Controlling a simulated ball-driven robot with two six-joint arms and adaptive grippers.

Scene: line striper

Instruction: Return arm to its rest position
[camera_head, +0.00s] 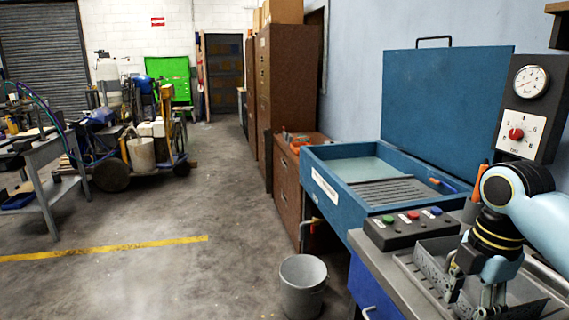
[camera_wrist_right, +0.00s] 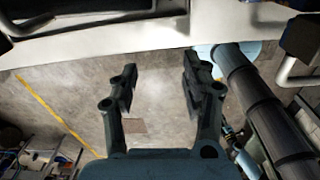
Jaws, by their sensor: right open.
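My right arm (camera_head: 535,205) comes in from the right edge, light blue with black joints. Its gripper (camera_head: 470,298) hangs low over a grey metal tray (camera_head: 425,262) on the bench at the lower right. In the right wrist view the gripper (camera_wrist_right: 162,82) has its two dark fingers well apart, with nothing between them and the grey floor behind. I cannot tell whether the fingers touch the tray. My left gripper is in neither view.
A control box (camera_head: 412,228) with coloured buttons sits beside the tray. Behind it stands a blue parts washer (camera_head: 340,205) with its lid raised. A gauge panel (camera_head: 525,108) is on the right wall. A grey bucket (camera_head: 303,287) stands on the floor. The floor at left centre is clear.

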